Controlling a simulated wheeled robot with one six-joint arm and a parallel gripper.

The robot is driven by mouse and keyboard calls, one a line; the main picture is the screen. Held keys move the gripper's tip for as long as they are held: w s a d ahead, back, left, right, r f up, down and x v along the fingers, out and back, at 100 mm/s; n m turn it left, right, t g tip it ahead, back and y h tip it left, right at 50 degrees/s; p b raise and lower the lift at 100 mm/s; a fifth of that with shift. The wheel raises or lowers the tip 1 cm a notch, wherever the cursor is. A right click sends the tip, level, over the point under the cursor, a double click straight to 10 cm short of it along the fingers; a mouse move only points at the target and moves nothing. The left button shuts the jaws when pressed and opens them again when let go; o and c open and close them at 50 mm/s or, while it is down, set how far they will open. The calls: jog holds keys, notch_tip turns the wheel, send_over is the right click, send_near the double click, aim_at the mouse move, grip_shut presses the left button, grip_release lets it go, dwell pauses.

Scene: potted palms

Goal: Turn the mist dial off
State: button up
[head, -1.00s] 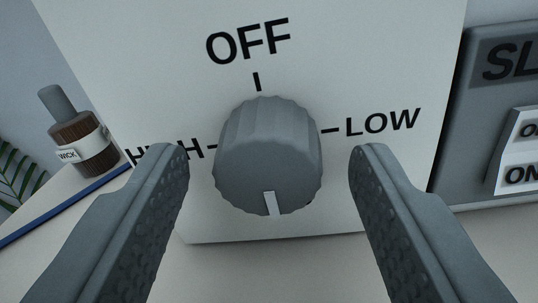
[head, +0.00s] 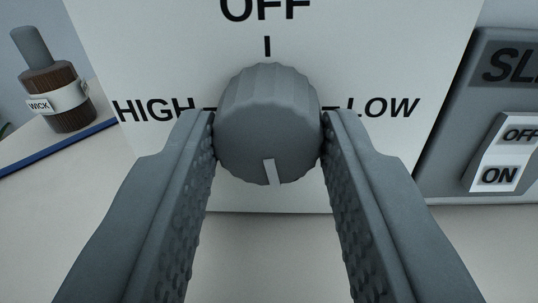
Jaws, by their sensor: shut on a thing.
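The mist dial (head: 268,115) is a grey ridged knob on a white panel (head: 400,55). The panel is marked OFF above the dial, HIGH at its left and LOW at its right. The dial's pale pointer mark (head: 270,171) is at the bottom of its face, pointing down, away from OFF. My gripper (head: 268,135) is shut on the dial, with one fingertip against its left side and the other against its right side. The fingers hide small parts of the dial's sides.
A brown bottle labelled WICK (head: 60,92) with a grey top stands at the left, on a pale surface with a blue edge strip. At the right is a grey box with a white OFF/ON rocker switch (head: 507,155). Pale surface lies below the panel.

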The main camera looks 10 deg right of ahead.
jog(key=n, duration=0.7)
jog(key=shift+r, duration=0.1)
jog(key=n, duration=0.6)
jog(key=shift+g, duration=0.3)
jog(key=n, duration=0.4)
jog(key=shift+a+h, duration=0.1)
jog(key=shift+h, duration=0.3)
jog(key=shift+n+h, duration=0.3)
jog(key=shift+n, duration=2.4)
jog(key=o, duration=1)
jog(key=v, duration=1.7)
jog(key=shift+s+a+r, duration=0.1)
jog(key=shift+s, duration=0.1)
